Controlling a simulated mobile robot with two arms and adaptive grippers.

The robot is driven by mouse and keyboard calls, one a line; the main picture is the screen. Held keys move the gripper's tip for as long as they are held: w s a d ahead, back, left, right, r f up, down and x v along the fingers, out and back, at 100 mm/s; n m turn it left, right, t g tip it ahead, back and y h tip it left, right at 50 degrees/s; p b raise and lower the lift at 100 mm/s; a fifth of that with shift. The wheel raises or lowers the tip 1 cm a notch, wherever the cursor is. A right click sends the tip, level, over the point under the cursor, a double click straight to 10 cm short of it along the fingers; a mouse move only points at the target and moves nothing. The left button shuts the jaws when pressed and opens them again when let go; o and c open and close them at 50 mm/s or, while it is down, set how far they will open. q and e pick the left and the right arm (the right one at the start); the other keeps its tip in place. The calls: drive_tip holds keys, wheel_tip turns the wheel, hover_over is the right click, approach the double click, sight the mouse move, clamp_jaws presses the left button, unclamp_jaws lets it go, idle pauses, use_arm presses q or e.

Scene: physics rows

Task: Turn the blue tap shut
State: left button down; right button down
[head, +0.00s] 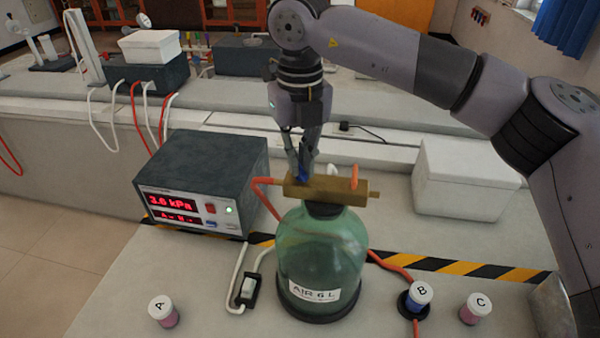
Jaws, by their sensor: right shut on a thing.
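The blue tap (303,174) sits on the left part of a brass block (328,190) on top of a green glass bottle (322,250) labelled "AIR 6 L". My right gripper (302,168) points down from above and is shut on the blue tap. Its fingers hide most of the tap, so its exact angle is hard to tell. An orange tap (355,176) stands upright on the right part of the same block. My left gripper is not in view.
Small jars A (163,311), B (418,297) and C (475,308) stand in front. A white box (465,178) is at right. Red hoses and a switch (248,290) lie around the bottle.

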drive_tip(key=m+b, duration=0.3)
drive_tip(key=m, duration=0.1)
drive_tip(key=shift+m+b, duration=0.65)
drive_tip(key=shift+m, duration=0.55)
drive_tip(key=shift+r, duration=0.1)
drive_tip(key=c, duration=1.7)
unclamp_jaws()
wheel_tip(320, 180, up, 12)
drive_tip(key=shift+f, duration=0.1)
